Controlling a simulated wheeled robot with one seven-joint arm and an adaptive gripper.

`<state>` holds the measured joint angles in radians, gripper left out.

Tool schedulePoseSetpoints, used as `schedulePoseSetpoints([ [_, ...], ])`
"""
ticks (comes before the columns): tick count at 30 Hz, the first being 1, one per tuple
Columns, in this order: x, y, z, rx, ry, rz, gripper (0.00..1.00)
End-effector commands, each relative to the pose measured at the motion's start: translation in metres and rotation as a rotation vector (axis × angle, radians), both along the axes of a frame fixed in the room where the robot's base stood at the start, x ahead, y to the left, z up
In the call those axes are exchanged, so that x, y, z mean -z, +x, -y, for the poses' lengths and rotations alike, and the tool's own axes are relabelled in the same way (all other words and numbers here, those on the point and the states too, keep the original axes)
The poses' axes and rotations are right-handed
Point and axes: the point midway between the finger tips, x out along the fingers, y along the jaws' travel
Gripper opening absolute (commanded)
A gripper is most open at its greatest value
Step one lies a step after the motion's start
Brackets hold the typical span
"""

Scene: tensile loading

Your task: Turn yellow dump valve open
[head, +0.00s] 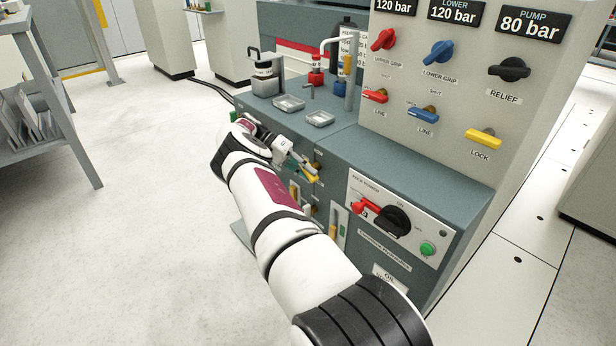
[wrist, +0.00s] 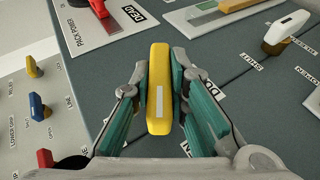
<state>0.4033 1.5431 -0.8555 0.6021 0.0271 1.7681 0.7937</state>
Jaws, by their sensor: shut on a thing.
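The yellow dump valve handle (wrist: 159,90) is a bar with a pale stripe, upright in the wrist view on the grey-green front panel. My gripper (wrist: 160,76) has its teal-padded fingers on both sides of the handle and is shut on it. A white label behind the right finger is mostly hidden. In the head view, my gripper (head: 299,167) is at the cabinet's front face. The yellow handle (head: 312,178) shows only in part there, beside the fingers. The valve's open and shut marks cannot be read.
A white-topped handle (wrist: 291,29) with SHUT and OPEN labels stands to the right in the wrist view. The pack power switch (head: 392,217) and green button (head: 428,248) are on the cabinet near my arm. Another yellow lever, LOCK (head: 483,138), is higher up. Open floor (head: 110,250) lies left.

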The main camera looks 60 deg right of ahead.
Motion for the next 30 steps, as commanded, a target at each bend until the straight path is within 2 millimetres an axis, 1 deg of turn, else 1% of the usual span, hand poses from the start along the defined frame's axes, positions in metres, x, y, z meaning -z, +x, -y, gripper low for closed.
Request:
schedulePoseSetpoints([
  [1,0.0022,0.0,-0.0001,0.001,0.004,-0.01,0.0],
  [8,0.0012,-0.0001,-0.0008,0.0,0.014,-0.047,0.0],
  [22,0.0005,-0.0004,-0.0014,0.003,0.018,-0.054,0.0],
  [23,0.0005,-0.0004,-0.0014,0.004,0.018,-0.054,0.19],
  [24,0.0005,-0.0004,-0.0014,0.003,0.017,-0.053,0.28],
  [25,0.0004,-0.0004,-0.0013,0.003,0.017,-0.053,0.35],
  [30,0.0004,-0.0002,-0.0009,0.002,0.016,-0.054,0.35],
])
